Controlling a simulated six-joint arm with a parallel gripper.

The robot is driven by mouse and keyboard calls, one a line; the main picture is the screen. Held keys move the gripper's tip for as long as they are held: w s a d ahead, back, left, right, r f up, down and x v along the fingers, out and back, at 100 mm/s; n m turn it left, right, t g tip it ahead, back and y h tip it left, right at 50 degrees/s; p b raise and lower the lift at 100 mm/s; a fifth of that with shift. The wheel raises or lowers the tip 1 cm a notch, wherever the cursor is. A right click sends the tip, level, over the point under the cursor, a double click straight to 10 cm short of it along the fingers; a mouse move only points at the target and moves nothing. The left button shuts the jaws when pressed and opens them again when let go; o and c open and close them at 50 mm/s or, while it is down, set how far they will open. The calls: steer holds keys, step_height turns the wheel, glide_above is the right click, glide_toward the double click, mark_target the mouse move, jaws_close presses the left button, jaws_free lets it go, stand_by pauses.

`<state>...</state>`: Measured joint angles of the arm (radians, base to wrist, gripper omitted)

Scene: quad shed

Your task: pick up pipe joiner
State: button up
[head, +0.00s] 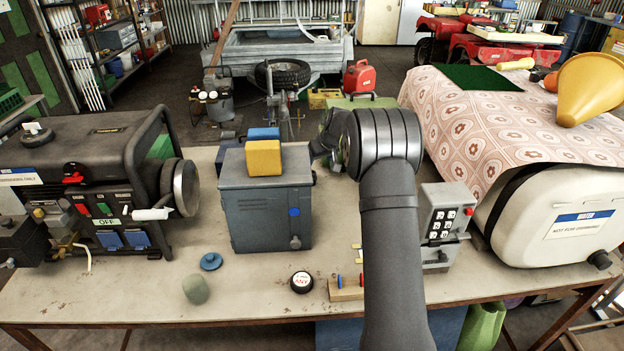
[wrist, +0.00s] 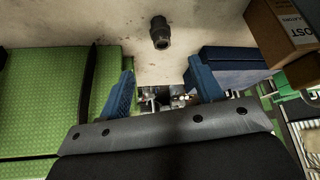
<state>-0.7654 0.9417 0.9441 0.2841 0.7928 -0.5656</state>
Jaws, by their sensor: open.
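The pipe joiner (wrist: 160,32) is a small dark, short cylinder with a wider collar. In the wrist view it is on the pale worktop, at the top middle, beyond my fingertips. My gripper (wrist: 162,78) is open, with blue fingers spread wide and nothing between them. The joiner is apart from the fingers and roughly in line with the gap. In the head view my arm reaches behind the grey metal box (head: 268,205), and I cannot make out the joiner there.
In the wrist view a green textured case (wrist: 45,95) lies left, a blue object (wrist: 238,58) right and a brown carton (wrist: 280,35) top right. On the bench stand a generator (head: 95,150), a keypad box (head: 440,215) and a white water tank (head: 550,215).

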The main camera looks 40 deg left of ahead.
steer(key=x, duration=0.5)
steer(key=shift+a+f, duration=0.15)
steer(key=shift+f, duration=0.05)
steer(key=shift+x, duration=2.55)
steer(key=shift+s+a, duration=0.1)
steer(key=c, duration=1.1)
